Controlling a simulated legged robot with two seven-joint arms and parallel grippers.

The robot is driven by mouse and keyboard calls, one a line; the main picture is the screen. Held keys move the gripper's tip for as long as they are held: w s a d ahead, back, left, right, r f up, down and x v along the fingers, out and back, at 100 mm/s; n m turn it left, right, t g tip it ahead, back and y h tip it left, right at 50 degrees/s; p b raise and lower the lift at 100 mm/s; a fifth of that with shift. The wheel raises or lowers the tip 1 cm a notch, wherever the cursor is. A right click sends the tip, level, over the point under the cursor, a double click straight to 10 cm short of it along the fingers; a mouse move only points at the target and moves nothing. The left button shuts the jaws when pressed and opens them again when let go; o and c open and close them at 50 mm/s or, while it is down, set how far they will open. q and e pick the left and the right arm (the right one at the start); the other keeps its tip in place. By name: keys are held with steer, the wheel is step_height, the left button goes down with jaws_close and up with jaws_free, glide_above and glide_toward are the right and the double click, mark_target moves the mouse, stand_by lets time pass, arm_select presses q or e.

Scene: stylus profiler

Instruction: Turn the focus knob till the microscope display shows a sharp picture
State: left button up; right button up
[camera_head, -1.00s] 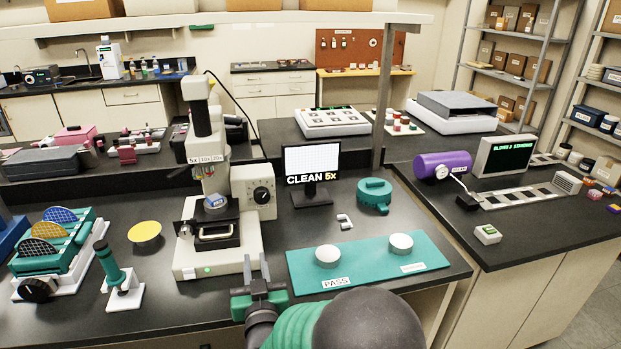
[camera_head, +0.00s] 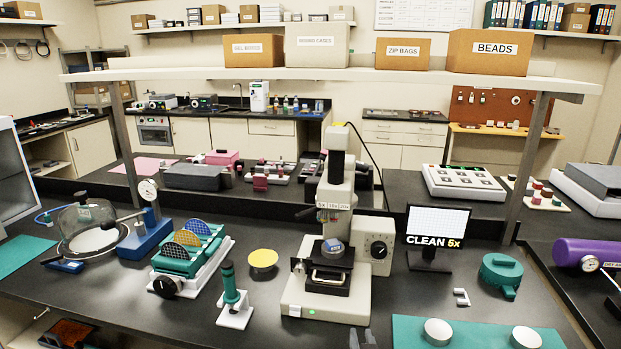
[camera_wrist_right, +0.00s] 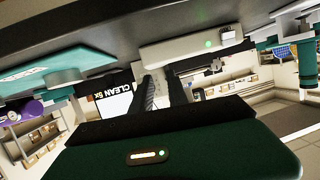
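The cream microscope (camera_head: 336,170) stands in the middle of the bench. My right gripper (camera_head: 362,339) just shows at the bottom edge, in front of the microscope base and below the knobs. In the right wrist view its fingers (camera_wrist_right: 164,88) are apart and empty. My left gripper is out of view.
A teal mat (camera_head: 465,330) with white discs lies at the front right. A teal lidded pot (camera_head: 502,272) stands behind it. A teal upright tool (camera_head: 233,295), a yellow disc (camera_head: 263,259) and a wafer rack (camera_head: 186,262) stand left of the microscope. A shelf (camera_head: 350,75) spans above.

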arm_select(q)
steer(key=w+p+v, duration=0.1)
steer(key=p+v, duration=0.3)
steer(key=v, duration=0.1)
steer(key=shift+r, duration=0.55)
arm_select(e)
steer(key=s+d+f+n+g, duration=0.1)
steer(key=s+d+f+g, duration=0.1)
steer(key=s+g, duration=0.4)
steer(key=s+d+f+n+g+y, duration=0.1)
steer(key=s+g, duration=0.4)
steer(key=s, duration=1.2)
step_height(320, 180, down, 2)
steer(key=shift+d+f+g+y, duration=0.1)
steer(key=shift+d+g+y, duration=0.25)
steer(key=shift+d, duration=0.4)
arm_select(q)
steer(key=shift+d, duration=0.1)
